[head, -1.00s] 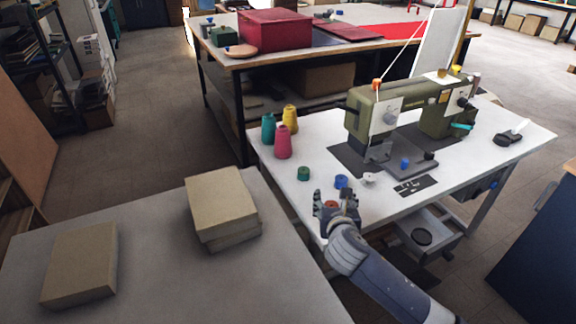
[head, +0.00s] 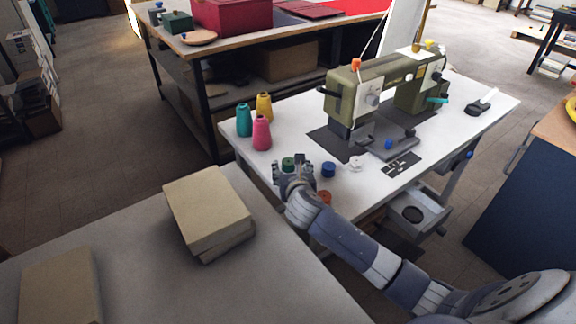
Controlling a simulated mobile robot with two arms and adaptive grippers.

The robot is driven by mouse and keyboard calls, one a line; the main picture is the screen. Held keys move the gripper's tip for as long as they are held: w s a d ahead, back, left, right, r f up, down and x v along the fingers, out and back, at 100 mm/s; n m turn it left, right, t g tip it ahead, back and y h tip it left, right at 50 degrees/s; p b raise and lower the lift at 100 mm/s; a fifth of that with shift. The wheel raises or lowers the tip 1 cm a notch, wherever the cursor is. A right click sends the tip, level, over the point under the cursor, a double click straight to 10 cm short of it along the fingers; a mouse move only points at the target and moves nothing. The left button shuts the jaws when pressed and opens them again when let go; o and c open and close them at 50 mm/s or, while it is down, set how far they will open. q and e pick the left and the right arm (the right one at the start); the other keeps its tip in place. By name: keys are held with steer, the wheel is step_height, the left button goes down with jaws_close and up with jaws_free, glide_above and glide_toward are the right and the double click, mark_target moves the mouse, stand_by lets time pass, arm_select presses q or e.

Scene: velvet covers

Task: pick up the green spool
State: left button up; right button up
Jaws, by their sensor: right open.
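The green spool (head: 288,163) is a small short cylinder on the white sewing table (head: 345,180), near its left front edge. My right gripper (head: 291,165) is open, with its fingers on either side of the green spool in the picture. Part of the spool is hidden behind the gripper. Whether the fingers touch the spool I cannot tell. My left gripper is not in view.
A blue spool (head: 328,169), a white spool (head: 356,163) and an orange-red spool (head: 324,197) lie close to the right. Teal (head: 244,120), pink (head: 261,133) and yellow (head: 264,107) cones stand behind. A green sewing machine (head: 385,85) fills the back. Boxes (head: 208,208) lie on the grey table.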

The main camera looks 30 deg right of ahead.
mark_target(289, 162)
steer(key=shift+w+d+f, duration=0.15)
steer(key=shift+w+d, duration=0.05)
steer(key=shift+w, duration=0.2)
steer(key=x, duration=0.3)
steer(key=shift+w, duration=0.15)
steer(key=shift+w+d+f, duration=0.1)
steer(key=shift+w+f, duration=0.05)
steer(key=shift+w, duration=0.2)
steer(key=shift+c, duration=0.9)
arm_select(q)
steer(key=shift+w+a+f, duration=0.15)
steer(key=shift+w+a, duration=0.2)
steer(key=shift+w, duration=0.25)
arm_select(e)
steer(key=c, duration=0.7)
